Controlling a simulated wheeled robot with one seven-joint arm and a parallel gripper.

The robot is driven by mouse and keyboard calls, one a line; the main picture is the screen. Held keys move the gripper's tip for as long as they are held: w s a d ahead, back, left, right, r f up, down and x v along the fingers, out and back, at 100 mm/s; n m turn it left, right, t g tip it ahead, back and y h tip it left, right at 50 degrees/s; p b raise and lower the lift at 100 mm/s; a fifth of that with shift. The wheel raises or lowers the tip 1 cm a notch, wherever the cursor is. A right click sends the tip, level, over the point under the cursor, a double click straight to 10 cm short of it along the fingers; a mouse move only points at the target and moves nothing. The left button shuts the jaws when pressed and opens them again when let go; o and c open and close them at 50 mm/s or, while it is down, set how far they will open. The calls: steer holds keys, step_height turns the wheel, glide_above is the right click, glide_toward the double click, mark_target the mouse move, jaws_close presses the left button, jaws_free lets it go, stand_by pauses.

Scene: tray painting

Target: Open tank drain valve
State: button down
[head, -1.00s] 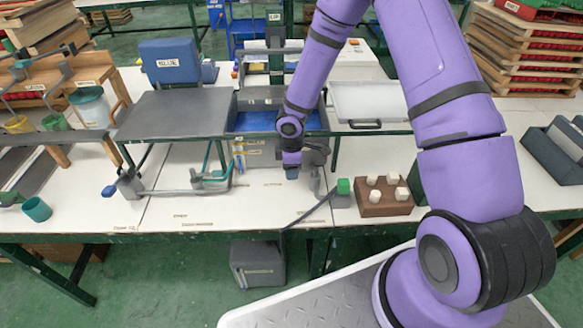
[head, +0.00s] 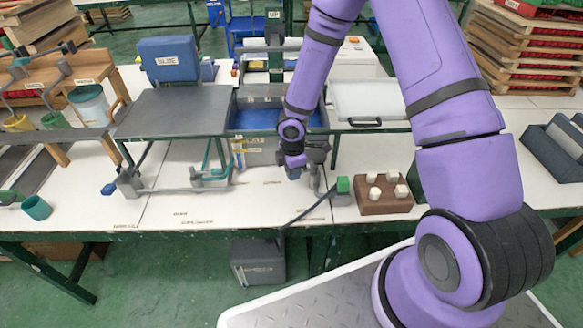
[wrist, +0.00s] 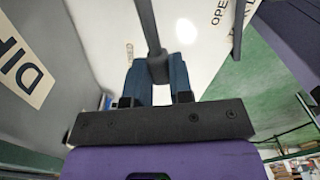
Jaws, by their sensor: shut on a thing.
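The blue-lined dip tank (head: 250,120) sits in the middle of the bench. Its grey wall with the letters "DIP" (wrist: 28,78) fills the left of the wrist view. My gripper (head: 294,172) is low in front of the tank. In the wrist view its two blue fingers (wrist: 158,78) are shut on the dark grey drain valve handle (wrist: 148,25), a bar running away from the camera. The valve body is mostly hidden by my gripper in the head view. A label reading "OPE..." (wrist: 219,12) lies on the white surface to the right of the handle.
A dark hose (head: 305,212) runs over the bench edge toward a grey container (head: 258,262). A grey pipe frame (head: 205,180) is on the left.

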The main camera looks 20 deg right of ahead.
steer(key=shift+s+d+n, duration=0.1)
steer(key=shift+s+n, duration=0.75)
steer(key=shift+n, duration=0.45)
steer(key=c, duration=1)
jaws_free()
step_height(320, 180, up, 11)
